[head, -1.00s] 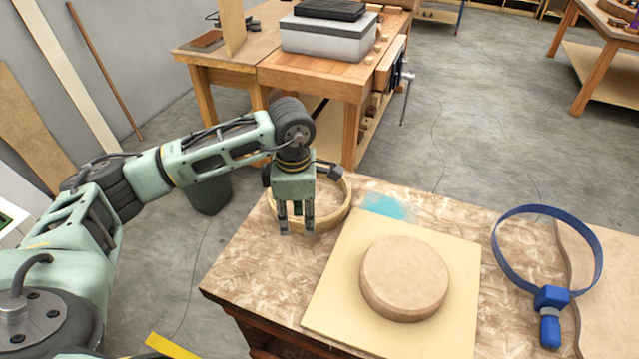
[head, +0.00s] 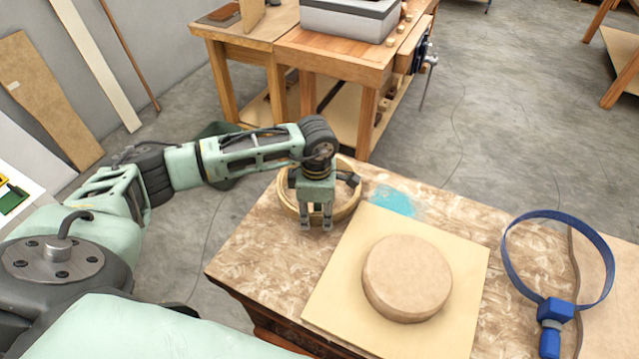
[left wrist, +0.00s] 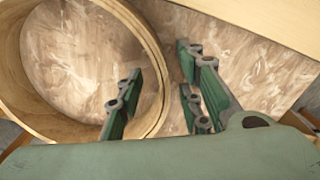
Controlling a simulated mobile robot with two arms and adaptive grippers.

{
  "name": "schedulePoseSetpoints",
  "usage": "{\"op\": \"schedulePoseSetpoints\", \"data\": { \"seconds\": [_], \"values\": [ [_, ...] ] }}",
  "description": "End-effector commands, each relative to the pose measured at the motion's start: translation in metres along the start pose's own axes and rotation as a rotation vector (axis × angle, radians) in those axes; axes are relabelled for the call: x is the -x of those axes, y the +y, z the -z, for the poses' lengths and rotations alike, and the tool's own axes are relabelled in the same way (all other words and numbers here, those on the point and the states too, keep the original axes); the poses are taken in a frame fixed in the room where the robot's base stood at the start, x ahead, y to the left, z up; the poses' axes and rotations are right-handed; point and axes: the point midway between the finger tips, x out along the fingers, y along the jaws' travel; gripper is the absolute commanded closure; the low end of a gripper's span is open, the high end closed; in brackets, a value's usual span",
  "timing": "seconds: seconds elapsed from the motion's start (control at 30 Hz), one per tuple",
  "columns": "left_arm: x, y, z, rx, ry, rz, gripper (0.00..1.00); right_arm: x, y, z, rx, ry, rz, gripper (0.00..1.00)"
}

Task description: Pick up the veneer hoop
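The veneer hoop (head: 347,212) is a pale wooden ring lying flat at the back left corner of the patterned worktable. My left gripper (head: 316,224) points straight down at the hoop's near side. In the left wrist view the hoop (left wrist: 152,55) fills the upper left. My left gripper (left wrist: 160,100) is open there, with one finger inside the ring and the other outside, the hoop's wall between them. Gaps show, so I see no grip on the wall. My arm hides part of the hoop's far side in the head view. My right gripper is not in view.
A round wooden disc (head: 407,278) sits on a square board (head: 335,300) right of the hoop. A blue band clamp (head: 553,312) lies at the table's right. A workbench (head: 330,55) stands behind. A blue paint smear marks the tabletop.

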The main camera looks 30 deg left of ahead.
Motion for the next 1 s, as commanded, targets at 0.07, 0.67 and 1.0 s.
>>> {"op": "schedulePoseSetpoints", "data": {
  "seconds": [0.07, 0.67, 1.0],
  "values": [
    [-0.001, 0.0, 0.0, 0.0, 0.0, 0.0, 0.66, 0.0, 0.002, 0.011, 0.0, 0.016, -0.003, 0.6],
    [0.0, 0.0, 0.0, 0.001, 0.0, 0.0, 1.0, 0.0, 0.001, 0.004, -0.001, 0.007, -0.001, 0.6],
    [0.0, 0.001, 0.0, 0.001, 0.0, -0.001, 1.0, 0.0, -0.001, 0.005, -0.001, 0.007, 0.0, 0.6]
  ]
}}
